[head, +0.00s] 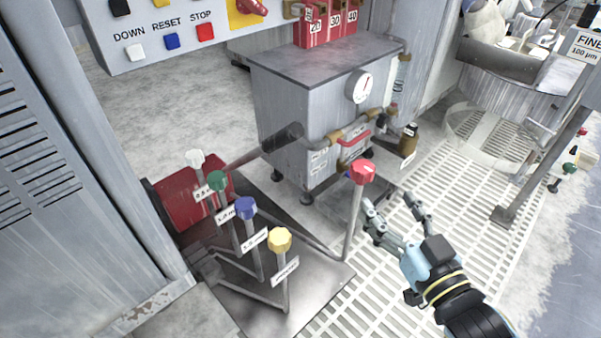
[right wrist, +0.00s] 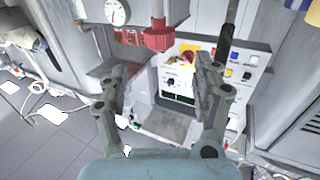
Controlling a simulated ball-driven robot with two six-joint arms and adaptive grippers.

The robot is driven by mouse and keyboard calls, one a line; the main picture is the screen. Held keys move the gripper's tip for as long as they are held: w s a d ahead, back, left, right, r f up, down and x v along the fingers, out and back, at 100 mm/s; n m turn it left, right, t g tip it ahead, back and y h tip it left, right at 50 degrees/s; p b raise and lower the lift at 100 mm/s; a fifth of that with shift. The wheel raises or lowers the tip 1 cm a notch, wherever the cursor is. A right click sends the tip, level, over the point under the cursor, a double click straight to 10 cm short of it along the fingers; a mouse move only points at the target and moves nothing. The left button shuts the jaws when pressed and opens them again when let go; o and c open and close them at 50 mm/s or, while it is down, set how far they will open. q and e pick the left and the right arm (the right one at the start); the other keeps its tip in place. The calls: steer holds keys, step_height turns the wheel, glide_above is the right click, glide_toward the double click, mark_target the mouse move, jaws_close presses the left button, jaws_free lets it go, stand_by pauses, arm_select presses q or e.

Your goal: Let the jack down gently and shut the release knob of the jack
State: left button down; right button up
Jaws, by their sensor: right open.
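A red body with a lever (head: 185,205), which looks like the jack, sits at the left on a dark plate. Its lever has a black grip (head: 285,137) and slants up to the right. I cannot make out its release knob for certain. My right gripper (head: 390,203) is open and empty, just right of and apart from that post. My left gripper is not in view.
White, green (head: 217,181), blue (head: 246,208) and yellow (head: 280,240) knobbed levers with labels stand on the plate. A grey cabinet (head: 285,110) with a dial stands behind. A button panel (head: 180,62) hangs upper left. White floor grating (head: 400,280) lies right.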

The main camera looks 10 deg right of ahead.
mark_target(369, 176)
steer(key=b+x, duration=0.3)
steer(key=x, duration=0.7)
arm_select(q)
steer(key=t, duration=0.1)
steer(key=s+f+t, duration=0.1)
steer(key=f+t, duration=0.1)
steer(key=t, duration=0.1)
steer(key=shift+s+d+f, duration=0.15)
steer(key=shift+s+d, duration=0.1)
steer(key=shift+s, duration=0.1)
arm_select(e)
steer(key=shift+w, duration=0.4)
steer(key=shift+r, duration=0.1)
steer(key=shift+c, duration=0.5)
steer(key=c, duration=1.1)
